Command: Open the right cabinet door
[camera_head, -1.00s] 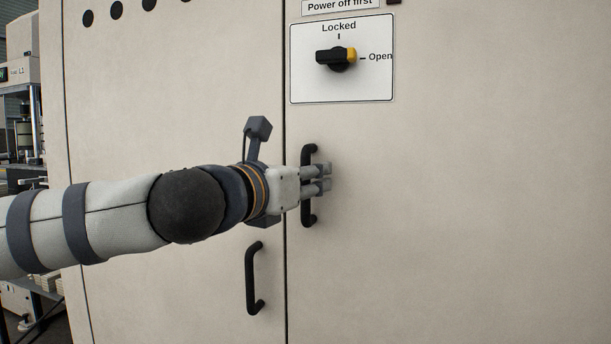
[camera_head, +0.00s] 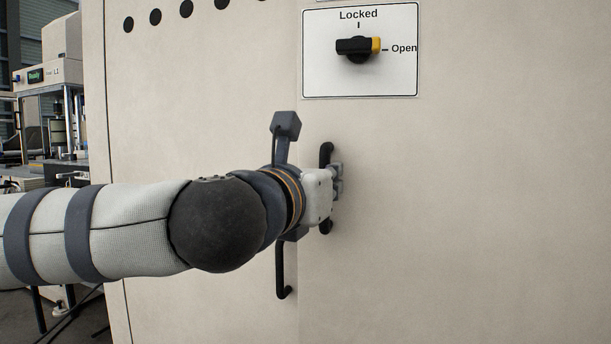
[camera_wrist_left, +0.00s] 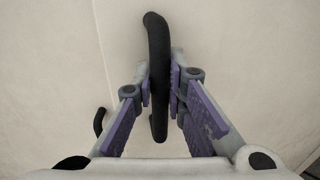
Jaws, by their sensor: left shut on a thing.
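The right cabinet door (camera_head: 480,200) is a beige panel with a black vertical handle (camera_head: 326,153). The handle also shows in the wrist view (camera_wrist_left: 157,45), between the purple finger pads. My left gripper (camera_head: 337,181) is shut on this handle; it also shows in the wrist view (camera_wrist_left: 162,88). The right door's near edge appears slightly out from the left door (camera_head: 200,100), so the door looks a little ajar. The inside is hidden. The rotary switch (camera_head: 358,48) above has its yellow end toward "Open". My right gripper is not in view.
The left door has its own black handle (camera_head: 281,275), below my left wrist and close to the right door's edge. A bench with equipment (camera_head: 52,80) stands left of the cabinet, with cables on the floor.

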